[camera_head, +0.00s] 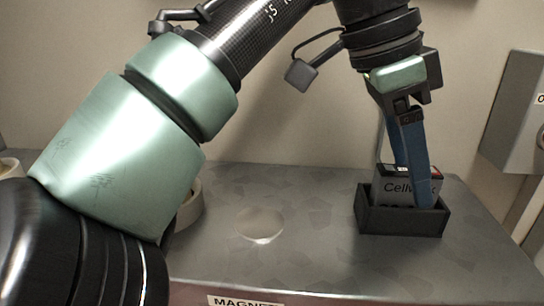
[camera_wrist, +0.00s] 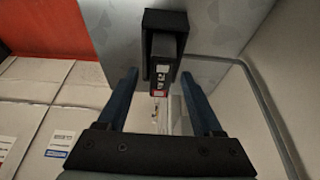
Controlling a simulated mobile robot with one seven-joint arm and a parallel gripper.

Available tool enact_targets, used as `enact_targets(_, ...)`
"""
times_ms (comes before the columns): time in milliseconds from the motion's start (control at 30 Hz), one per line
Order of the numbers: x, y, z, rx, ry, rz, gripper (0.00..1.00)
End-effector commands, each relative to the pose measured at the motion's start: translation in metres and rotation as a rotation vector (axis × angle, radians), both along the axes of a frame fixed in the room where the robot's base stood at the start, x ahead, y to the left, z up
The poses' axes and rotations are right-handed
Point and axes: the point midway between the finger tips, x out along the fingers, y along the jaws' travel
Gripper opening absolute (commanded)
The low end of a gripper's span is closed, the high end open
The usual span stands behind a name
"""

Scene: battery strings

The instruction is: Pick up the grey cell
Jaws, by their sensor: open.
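The grey cell (camera_head: 393,187) stands upright in a black holder (camera_head: 402,222) on the metal bench top. Its front reads "Cell" and its top edge is dark with some red. In the wrist view the cell (camera_wrist: 161,78) lies between my two blue fingers, with the holder (camera_wrist: 165,20) beyond it. My gripper (camera_head: 411,195) points down over the holder and is open, one finger on each side of the cell. In the wrist view my gripper (camera_wrist: 160,74) shows gaps on both sides of the cell. The near finger hides part of the cell's front in the head view.
A round shiny disc (camera_head: 260,224) is on the bench top (camera_head: 300,190). A pale round container (camera_head: 188,205) is partly behind my arm. A grey wall box (camera_head: 515,112) is at the right. The bench between disc and holder is clear.

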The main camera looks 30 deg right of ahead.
Motion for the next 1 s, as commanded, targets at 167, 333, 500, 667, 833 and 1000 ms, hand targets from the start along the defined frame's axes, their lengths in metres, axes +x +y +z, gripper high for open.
enact_targets(167,-0.0020,-0.0019,-0.0070,-0.001,0.002,0.001,0.68)
enact_targets(333,-0.0019,-0.0020,-0.0070,-0.001,0.002,0.001,0.66)
enact_targets(500,-0.0019,-0.0019,-0.0068,-0.001,0.001,0.001,0.35)
enact_targets(667,-0.0017,-0.0018,-0.0068,-0.001,0.001,0.001,0.06)
enact_targets(833,-0.0017,-0.0019,-0.0069,-0.001,0.001,0.001,0.00)
enact_targets(1000,-0.0019,-0.0020,-0.0063,-0.002,0.001,0.000,0.00)
